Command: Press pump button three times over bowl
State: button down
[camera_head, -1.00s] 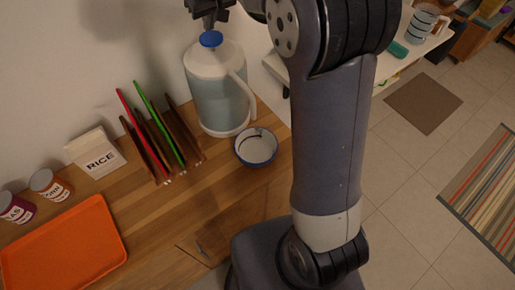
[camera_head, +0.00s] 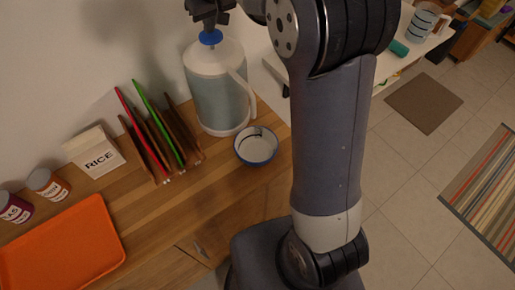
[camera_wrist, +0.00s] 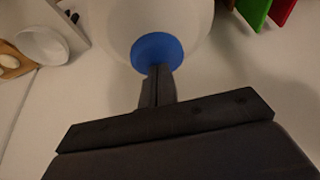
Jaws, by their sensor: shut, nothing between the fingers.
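The pump dispenser (camera_head: 219,92) is a pale grey-blue jug with a white top and a handle on its right, upright on the wooden counter. Its blue pump button (camera_head: 210,37) sits on top and also shows in the wrist view (camera_wrist: 157,50). My gripper (camera_head: 209,24) is shut and empty, its fingertips at the button, seemingly touching it from above. In the wrist view the closed fingers (camera_wrist: 157,72) overlap the button's edge. The bowl (camera_head: 256,146), white inside with a blue rim, stands on the counter in front of the dispenser; its inside shows dark marks.
A rack with red and green boards (camera_head: 160,140) stands left of the dispenser. Further left are a RICE box (camera_head: 94,152), two small cans (camera_head: 47,184) and an orange tray (camera_head: 62,248). My arm fills the right of the bowl. A white table (camera_head: 420,45) is behind.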

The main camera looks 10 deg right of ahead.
jog(key=shift+f+b, duration=0.65)
jog(key=shift+f, duration=0.55)
jog(key=shift+r, duration=0.2)
jog(key=shift+r+p, duration=1.7)
jog(key=shift+p, duration=0.1)
jog(key=shift+f, duration=0.1)
jog(key=shift+f+b, duration=1.2)
jog(key=shift+f, duration=0.6)
jog(key=shift+r, duration=0.1)
